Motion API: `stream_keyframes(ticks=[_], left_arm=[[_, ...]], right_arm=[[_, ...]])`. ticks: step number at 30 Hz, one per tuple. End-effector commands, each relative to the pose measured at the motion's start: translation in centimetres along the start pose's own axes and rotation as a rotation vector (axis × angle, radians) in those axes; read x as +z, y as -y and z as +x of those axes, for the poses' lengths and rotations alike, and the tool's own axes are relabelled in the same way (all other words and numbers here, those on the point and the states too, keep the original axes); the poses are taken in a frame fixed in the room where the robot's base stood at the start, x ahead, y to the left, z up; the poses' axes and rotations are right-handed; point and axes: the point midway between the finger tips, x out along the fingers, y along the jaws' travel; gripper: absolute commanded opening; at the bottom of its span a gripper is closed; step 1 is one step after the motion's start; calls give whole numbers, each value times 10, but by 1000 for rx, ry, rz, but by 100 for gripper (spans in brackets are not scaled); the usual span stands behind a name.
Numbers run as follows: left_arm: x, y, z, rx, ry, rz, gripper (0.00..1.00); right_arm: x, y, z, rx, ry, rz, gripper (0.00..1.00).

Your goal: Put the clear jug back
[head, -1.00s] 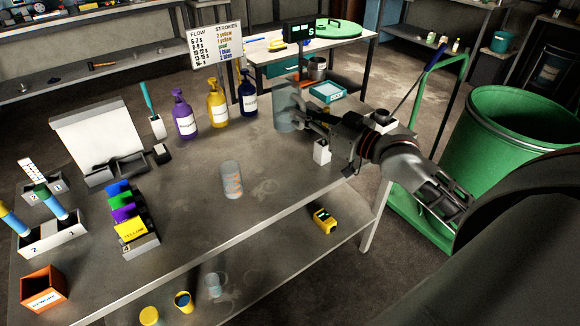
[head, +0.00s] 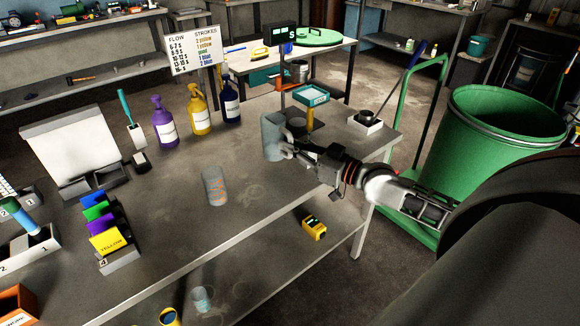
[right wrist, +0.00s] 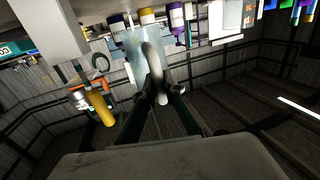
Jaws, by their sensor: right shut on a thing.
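My left gripper is not in view.
A clear cylinder with orange marks (head: 215,186) stands on the workbench (head: 185,225). Purple, yellow and blue bottles (head: 200,115) stand at the back. A teal-topped stand (head: 311,96) and a white box with a dark ring (head: 366,122) are beyond my gripper. A green bin (head: 500,145) stands right.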

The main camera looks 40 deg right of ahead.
Motion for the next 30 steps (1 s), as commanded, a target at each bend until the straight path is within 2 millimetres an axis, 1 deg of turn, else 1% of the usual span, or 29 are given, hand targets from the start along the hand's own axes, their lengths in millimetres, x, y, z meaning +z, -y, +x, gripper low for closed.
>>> stream_keyframes(ticks=[1, 7, 12, 15, 28, 30], left_arm=[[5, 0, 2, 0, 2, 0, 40], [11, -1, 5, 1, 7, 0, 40], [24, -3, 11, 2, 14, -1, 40], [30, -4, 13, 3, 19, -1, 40], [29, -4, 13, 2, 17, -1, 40], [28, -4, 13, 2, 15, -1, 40]], right_arm=[[8, -1, 0, 0, 0, -1, 0], [20, 0, 0, 0, -2, 0, 0], [46, 0, 0, 0, 0, -1, 0], [55, 0, 0, 0, -1, -1, 0], [59, 0, 0, 0, -2, -2, 0], [60, 0, 0, 0, -1, -1, 22]])
